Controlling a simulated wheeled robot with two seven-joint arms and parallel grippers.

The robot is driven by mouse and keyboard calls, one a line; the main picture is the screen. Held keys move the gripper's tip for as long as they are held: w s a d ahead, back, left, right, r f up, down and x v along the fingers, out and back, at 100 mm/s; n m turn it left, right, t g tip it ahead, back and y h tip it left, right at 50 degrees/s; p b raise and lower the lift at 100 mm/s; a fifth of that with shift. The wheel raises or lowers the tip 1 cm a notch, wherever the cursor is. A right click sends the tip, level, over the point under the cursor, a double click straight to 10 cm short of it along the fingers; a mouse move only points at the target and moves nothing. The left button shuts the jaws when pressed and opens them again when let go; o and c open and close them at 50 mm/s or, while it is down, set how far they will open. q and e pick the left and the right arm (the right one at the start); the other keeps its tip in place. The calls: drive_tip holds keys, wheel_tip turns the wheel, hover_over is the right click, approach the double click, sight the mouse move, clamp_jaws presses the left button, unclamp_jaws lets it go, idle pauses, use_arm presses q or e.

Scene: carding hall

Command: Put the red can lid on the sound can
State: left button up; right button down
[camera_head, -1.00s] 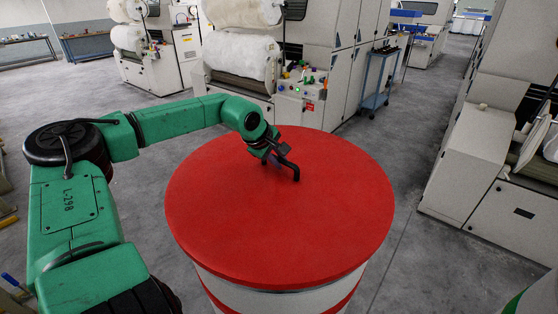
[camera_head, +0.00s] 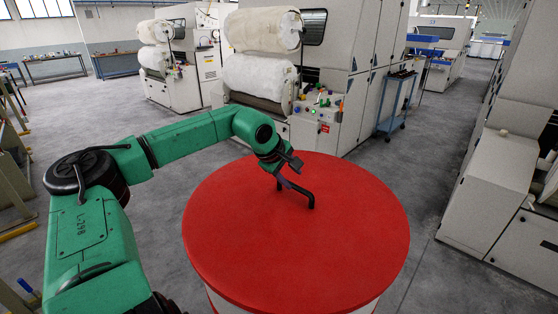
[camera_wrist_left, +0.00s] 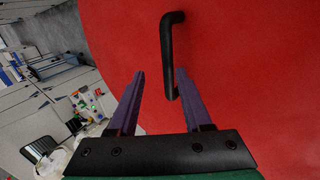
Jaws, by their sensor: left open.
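The red can lid (camera_head: 290,250) is a wide round disc with a black bar handle (camera_head: 308,197) on top. It lies flat on a can (camera_head: 368,307) with a pale wall and red below, mostly hidden under it; I cannot tell whether this is the sound can. My left gripper (camera_head: 286,180) is just over the lid at the handle. In the left wrist view its two purple fingers (camera_wrist_left: 160,76) are apart and point at the lid (camera_wrist_left: 245,70). The near part of the handle (camera_wrist_left: 168,58) shows between the fingertips, closer to the right finger. Contact is unclear. My right gripper is not in view.
A carding machine (camera_head: 350,65) with a control panel stands behind the lid, with a blue trolley (camera_head: 396,105) beside it. A pale machine (camera_head: 495,190) stands to the right. Grey floor (camera_head: 425,180) lies clear between it and the lid.

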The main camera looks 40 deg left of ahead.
use_arm(q)
drive_tip(key=b+v, duration=0.4)
drive_tip(key=v, duration=0.5)
